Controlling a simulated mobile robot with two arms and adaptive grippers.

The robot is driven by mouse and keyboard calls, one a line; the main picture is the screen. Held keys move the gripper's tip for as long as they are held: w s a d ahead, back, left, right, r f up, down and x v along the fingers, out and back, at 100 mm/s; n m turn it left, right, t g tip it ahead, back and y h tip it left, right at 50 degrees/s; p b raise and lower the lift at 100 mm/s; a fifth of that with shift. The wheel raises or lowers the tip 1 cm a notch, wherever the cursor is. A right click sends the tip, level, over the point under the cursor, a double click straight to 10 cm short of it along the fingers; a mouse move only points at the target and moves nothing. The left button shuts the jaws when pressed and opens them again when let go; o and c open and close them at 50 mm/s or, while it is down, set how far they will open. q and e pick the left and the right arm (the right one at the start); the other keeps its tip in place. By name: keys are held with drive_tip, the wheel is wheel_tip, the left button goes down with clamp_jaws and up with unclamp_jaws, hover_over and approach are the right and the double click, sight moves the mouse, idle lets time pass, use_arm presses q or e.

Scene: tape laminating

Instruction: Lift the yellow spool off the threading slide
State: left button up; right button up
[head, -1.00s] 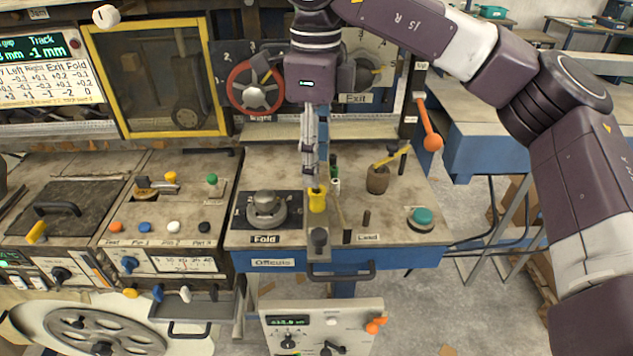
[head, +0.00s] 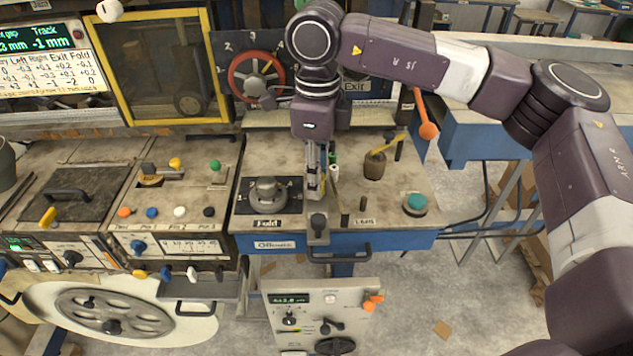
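My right gripper (head: 315,188) points straight down over the worktop, just right of the Fold dial (head: 267,194). Its fingers reach the place of the yellow spool (head: 322,187), of which only a thin yellow edge shows beside the fingertips. The fingers hide the rest of the spool and most of what stands under it. I cannot tell whether the fingers are closed on it. The dark upright knob (head: 318,224) of the slide stands in front of the fingertips. My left gripper is not in view.
A brown pot (head: 375,165) with a yellow-handled tool stands right of the gripper. Small green and white bottles (head: 334,168) stand close behind the fingers. A teal button (head: 415,203) and an orange lever (head: 427,130) are to the right.

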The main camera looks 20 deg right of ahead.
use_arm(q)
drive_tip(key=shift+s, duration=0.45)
use_arm(e)
drive_tip(key=c, duration=0.4)
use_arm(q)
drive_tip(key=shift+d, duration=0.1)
use_arm(e)
drive_tip(key=shift+o, duration=0.2)
drive_tip(key=shift+r, duration=0.1)
drive_tip(key=shift+r, duration=0.45)
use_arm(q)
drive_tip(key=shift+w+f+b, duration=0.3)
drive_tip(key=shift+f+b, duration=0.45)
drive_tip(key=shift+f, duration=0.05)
use_arm(e)
wheel_tip(320, 180, up, 19)
